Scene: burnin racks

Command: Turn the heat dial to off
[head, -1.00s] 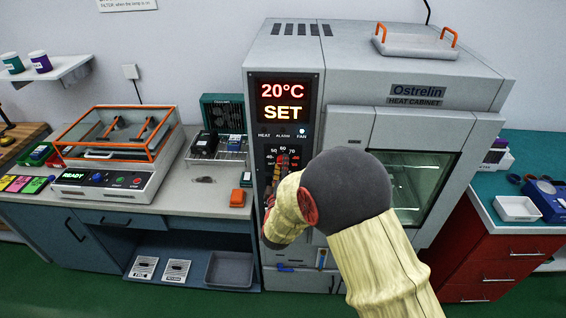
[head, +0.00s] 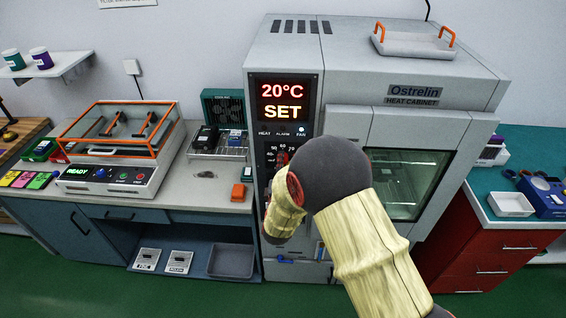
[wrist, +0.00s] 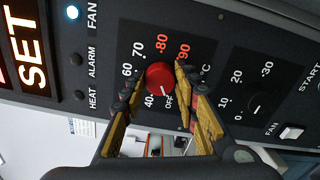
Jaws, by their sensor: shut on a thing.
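The heat dial (wrist: 160,78) is a round red knob on the dark control panel, with printed numbers around it and OFF below it in the wrist view. A short pale mark on its lower part points toward OFF. My gripper (wrist: 154,84) has one yellow finger on each side of the dial and is shut on it.
A smaller black fan dial (wrist: 256,108) and a white fan switch (wrist: 291,132) sit beside the heat dial. The FAN lamp (wrist: 72,12) is lit; the HEAT and ALARM lamps look dark. An orange-framed machine (head: 120,140) stands on the left bench.

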